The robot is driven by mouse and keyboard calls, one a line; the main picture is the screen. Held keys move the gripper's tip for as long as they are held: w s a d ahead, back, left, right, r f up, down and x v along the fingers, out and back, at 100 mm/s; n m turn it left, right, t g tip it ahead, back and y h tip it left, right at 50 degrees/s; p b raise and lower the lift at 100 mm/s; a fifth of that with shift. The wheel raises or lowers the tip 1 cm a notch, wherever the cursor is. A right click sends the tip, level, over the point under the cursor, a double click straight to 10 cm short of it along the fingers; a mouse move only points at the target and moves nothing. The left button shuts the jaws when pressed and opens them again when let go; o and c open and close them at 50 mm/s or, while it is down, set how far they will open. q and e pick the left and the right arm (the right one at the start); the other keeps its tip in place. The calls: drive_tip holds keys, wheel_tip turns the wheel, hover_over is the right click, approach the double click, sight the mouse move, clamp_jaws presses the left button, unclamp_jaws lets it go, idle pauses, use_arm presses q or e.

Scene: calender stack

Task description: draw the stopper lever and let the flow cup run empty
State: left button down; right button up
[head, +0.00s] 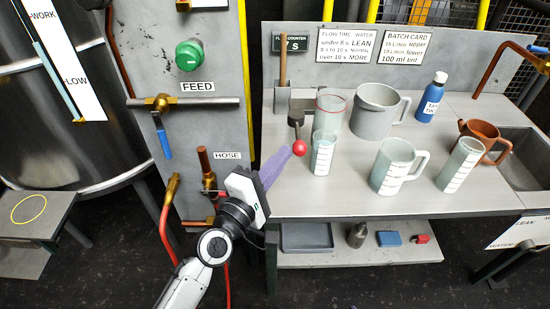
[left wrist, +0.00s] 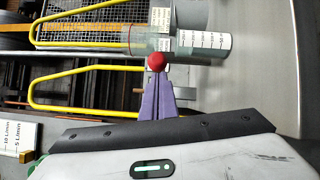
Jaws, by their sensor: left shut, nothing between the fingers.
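The stopper lever ends in a red ball knob (head: 299,147) at the bench's left side; the knob also shows in the left wrist view (left wrist: 156,61). The flow cup (head: 331,108) is a clear cup with a red rim line, just behind the knob. A clear graduated beaker (head: 322,158) stands below and in front of it. My left gripper (head: 293,152) has its purple fingers shut and empty, tips right beside the knob. In the left wrist view the fingertips (left wrist: 156,82) point at the knob; I cannot tell whether they touch. My right gripper is out of view.
The bench (head: 345,195) also bears a grey jug (head: 376,112), a clear handled jug (head: 393,165), a graduated beaker (head: 460,165), a blue bottle (head: 432,98) and a brown pot (head: 482,140). A sink (head: 527,155) is at right. The feed panel (head: 200,110) stands left.

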use_arm(q)
drive_tip(key=f+b+v, duration=0.1)
drive_tip(key=b+v, duration=0.1)
drive_tip(key=v, duration=1)
drive_tip(key=s+a+f+m+g+y, duration=0.3)
drive_tip(key=s+a+f+m, duration=0.2)
drive_tip(key=s+f+m, duration=0.3)
drive_tip(key=s+a+f+m+g+y, duration=0.4)
drive_tip(key=s+f+m, duration=0.4)
drive_tip(key=f, duration=0.8)
drive_tip(key=shift+a+f, duration=0.35)
drive_tip(key=shift+a, duration=0.35)
